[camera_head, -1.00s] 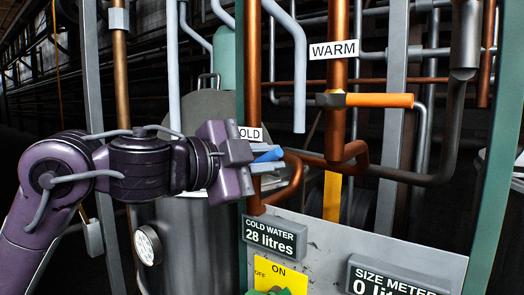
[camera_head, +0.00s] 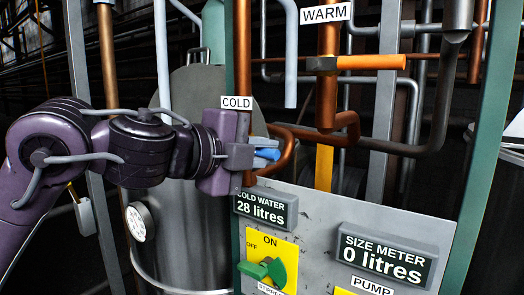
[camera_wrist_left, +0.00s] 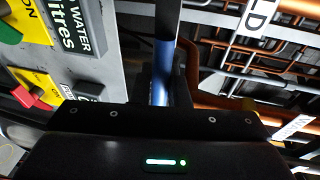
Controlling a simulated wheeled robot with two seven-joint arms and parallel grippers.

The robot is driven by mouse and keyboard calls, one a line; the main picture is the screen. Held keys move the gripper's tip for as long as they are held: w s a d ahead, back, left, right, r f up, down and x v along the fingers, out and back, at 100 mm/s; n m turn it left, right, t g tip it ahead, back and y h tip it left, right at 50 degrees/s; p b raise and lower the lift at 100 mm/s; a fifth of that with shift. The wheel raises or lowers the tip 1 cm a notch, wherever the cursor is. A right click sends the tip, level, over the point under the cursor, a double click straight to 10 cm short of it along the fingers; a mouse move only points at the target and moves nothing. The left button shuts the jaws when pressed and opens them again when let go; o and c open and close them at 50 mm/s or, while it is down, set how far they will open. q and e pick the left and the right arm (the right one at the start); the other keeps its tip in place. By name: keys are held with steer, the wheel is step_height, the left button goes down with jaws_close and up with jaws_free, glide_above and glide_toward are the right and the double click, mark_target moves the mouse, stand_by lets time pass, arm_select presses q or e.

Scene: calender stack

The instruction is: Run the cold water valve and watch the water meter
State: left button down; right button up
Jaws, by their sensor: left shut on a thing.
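The cold water valve's blue handle (camera_head: 268,154) sticks out to the right on the copper pipe by the COLD label (camera_head: 237,103). My left gripper (camera_head: 262,150) is shut on this handle. The handle also shows between the fingers in the left wrist view (camera_wrist_left: 162,75). The cold water meter (camera_head: 264,209) below reads 28 litres. My right gripper is in neither current view.
The warm valve's orange handle (camera_head: 370,62) is at upper right under the WARM label (camera_head: 326,13). The size meter (camera_head: 386,258) reads 0 litres. A green rotary switch (camera_head: 264,270) is on a yellow plate below. A grey tank (camera_head: 200,235) stands behind my left arm.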

arm_select(q)
steer(key=shift+f, duration=0.15)
steer(key=c, duration=1.4)
jaws_free()
steer(key=shift+c, duration=0.2)
steer(key=b+v, duration=0.3)
steer(key=v, duration=0.5)
steer(key=shift+w+d, duration=0.1)
